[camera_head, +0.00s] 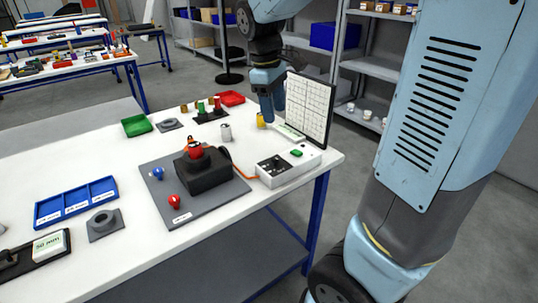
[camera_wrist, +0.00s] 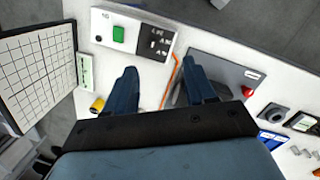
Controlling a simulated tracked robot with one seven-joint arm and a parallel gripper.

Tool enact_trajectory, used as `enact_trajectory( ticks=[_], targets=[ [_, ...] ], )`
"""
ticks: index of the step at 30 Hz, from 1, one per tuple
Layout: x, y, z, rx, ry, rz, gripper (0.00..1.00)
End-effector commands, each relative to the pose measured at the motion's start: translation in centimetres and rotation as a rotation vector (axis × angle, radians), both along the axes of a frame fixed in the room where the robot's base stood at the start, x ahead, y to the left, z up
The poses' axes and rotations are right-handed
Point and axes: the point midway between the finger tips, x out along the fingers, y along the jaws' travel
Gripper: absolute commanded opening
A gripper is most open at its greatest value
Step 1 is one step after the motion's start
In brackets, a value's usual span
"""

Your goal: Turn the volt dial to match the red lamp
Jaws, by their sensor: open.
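A white box (camera_head: 287,166) stands near the table's right edge, with a dark panel (camera_head: 274,166) and a green part (camera_head: 297,153). In the wrist view the dark panel (camera_wrist: 153,40) has pale markings, too small to read; I cannot make out the volt dial for sure. A red lamp (camera_head: 174,201) stands on a grey plate (camera_head: 208,209), beside a blue lamp (camera_head: 157,173). A black block (camera_head: 205,176) on the plate carries another red part (camera_head: 195,151). My gripper (camera_wrist: 160,86) is open and empty, above the table near the box.
An orange cable (camera_head: 243,173) runs between plate and box. A gridded board (camera_head: 309,108) stands upright behind the box. A blue tray (camera_head: 76,203) lies at the left.

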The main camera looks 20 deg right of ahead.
Motion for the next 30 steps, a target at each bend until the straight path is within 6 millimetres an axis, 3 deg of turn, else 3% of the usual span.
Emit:
enact_trajectory(
  ticks=[6, 12, 20, 30],
  targets=[
    [4.0, 1.9, -2.8, -0.097, 0.138, 0.179, 0.55],
    [6.0, 3.0, -4.4, -0.154, 0.216, 0.28, 0.55],
    [6.4, 3.1, -5.6, -0.172, 0.241, 0.312, 0.55],
    [5.3, 1.3, -10.6, -0.172, 0.242, 0.31, 0.55]
  ],
)
